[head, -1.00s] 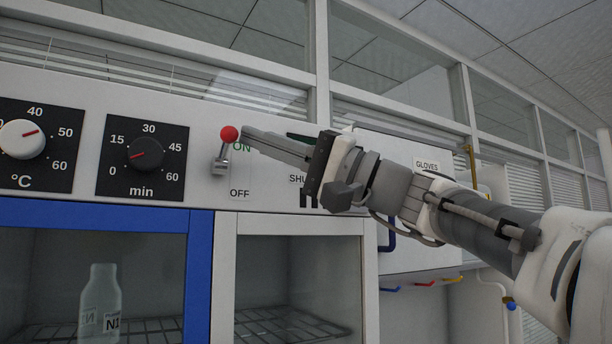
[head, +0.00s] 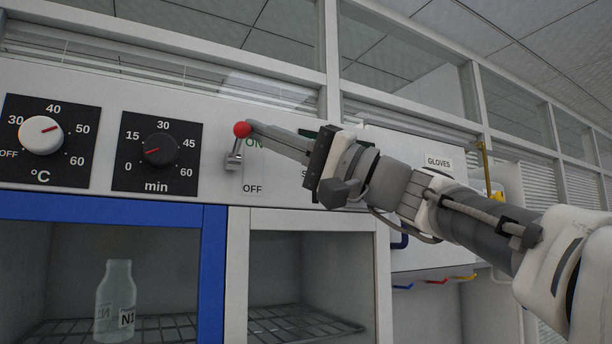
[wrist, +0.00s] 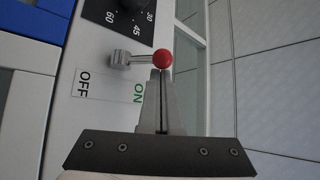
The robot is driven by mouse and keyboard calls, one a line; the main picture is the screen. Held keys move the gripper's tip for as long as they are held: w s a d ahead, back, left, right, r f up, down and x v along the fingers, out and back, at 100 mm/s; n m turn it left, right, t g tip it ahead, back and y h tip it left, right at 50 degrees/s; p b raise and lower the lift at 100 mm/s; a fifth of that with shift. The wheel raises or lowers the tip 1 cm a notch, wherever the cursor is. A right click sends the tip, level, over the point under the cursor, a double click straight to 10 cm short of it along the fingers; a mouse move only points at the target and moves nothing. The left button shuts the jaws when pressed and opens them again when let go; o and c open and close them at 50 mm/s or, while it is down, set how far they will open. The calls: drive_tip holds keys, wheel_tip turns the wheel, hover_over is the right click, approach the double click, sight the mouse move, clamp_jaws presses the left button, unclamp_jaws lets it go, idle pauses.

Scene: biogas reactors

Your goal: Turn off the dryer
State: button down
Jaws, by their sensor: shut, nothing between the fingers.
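The lever points up, with the ball beside the ON label. My gripper (head: 252,126) is shut and empty, its fingertips right at the right side of the red ball. In the wrist view the shut fingertips (wrist: 160,74) reach the red ball (wrist: 163,58); I cannot tell whether they touch it.
A temperature knob (head: 41,136) and a minute timer knob (head: 160,149) sit left of the lever. Below are a blue-framed door (head: 212,270) and a white-framed compartment (head: 238,270). A bottle (head: 115,300) stands behind the blue-framed door. A gloves box (head: 438,162) is at right.

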drive_tip(key=shift+s+d+f+n+g+y+b, duration=0.1)
drive_tip(key=shift+f+n+g+y+b, duration=0.3)
drive_tip(key=shift+b, duration=0.6)
drive_tip(key=shift+s+f+n+g+y+b, duration=0.1)
drive_tip(key=shift+n+g+y+b, duration=0.2)
drive_tip(key=shift+n+b, duration=0.5)
drive_tip(key=shift+f+n+g+h+b, duration=0.15)
drive_tip(key=shift+f+n+g+b, duration=0.7)
drive_tip(key=shift+n+g+b, duration=1.7)
drive_tip(key=shift+f+n+g+h+b, duration=0.2)
drive_tip(key=shift+f+n+g+b, duration=1)
drive_tip(key=shift+n+g, duration=2.4)
drive_tip(key=shift+f+n+g+h+b, duration=0.15)
drive_tip(key=shift+f+n+g+b, duration=0.4)
drive_tip(key=shift+n+g+b, duration=2.45)
drive_tip(key=shift+w+f+n+t+p, duration=0.2)
drive_tip(key=shift+n+t+p, duration=0.2)
drive_tip(key=shift+p, duration=0.2)
drive_tip(key=b+v, duration=0.6)
drive_tip(key=v, duration=1.1)
drive_tip(key=shift+d+f, duration=0.1)
